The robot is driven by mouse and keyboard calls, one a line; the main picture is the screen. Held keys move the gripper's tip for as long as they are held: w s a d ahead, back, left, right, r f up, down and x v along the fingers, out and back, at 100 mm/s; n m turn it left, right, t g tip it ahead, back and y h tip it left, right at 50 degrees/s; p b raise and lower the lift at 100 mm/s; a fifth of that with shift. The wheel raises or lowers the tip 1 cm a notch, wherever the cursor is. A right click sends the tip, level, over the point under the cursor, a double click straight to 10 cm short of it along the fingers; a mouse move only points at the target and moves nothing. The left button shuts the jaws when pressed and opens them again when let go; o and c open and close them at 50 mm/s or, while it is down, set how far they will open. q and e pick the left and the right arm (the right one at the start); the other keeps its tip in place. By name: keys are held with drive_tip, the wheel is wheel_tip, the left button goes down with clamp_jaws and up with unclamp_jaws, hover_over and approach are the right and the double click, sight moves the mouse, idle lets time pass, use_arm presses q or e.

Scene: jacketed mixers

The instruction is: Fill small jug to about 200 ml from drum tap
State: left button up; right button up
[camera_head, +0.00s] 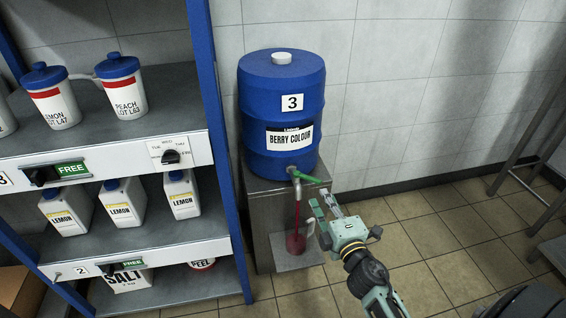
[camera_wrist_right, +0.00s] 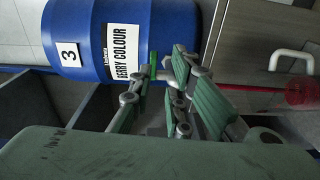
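A blue drum (camera_head: 280,112) labelled "BERRY COLOUR" and "3" stands on a steel stand; it also shows in the wrist view (camera_wrist_right: 130,25). Its tap (camera_head: 294,173) has a green lever (camera_head: 308,179) pointing out to the right. A thin red stream (camera_head: 298,205) runs from the tap down to the small jug (camera_head: 296,243). The jug stands on the stand's low ledge with red liquid in it and its pale handle to the right. Its level marks cannot be read. My right gripper (camera_head: 325,205) is open and empty, just below and right of the lever. My left gripper is out of view.
A blue-posted shelf rack (camera_head: 110,150) at left holds lidded peach and lemon pots, white lemon jugs and a salt box. The steel stand (camera_head: 262,225) is close to my gripper. Tiled floor (camera_head: 420,250) is clear at right; metal table legs (camera_head: 525,150) stand farther right.

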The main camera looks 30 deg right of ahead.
sight(314, 182)
drive_tip(key=shift+w+a+r+n, duration=0.1)
drive_tip(key=shift+w+r+n, duration=0.1)
drive_tip(key=shift+w, duration=0.3)
drive_tip(key=shift+w+a+r+n, duration=0.1)
drive_tip(key=shift+w+r+n, duration=0.1)
drive_tip(key=shift+w, duration=0.3)
drive_tip(key=w, duration=0.2)
drive_tip(key=w+d, duration=0.1)
drive_tip(key=w, duration=0.1)
drive_tip(key=shift+w, duration=0.75)
drive_tip(key=shift+w+d, duration=0.1)
drive_tip(key=shift+w, duration=0.2)
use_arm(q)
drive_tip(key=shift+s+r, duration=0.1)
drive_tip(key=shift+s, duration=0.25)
use_arm(e)
drive_tip(key=shift+c, duration=0.5)
clamp_jaws()
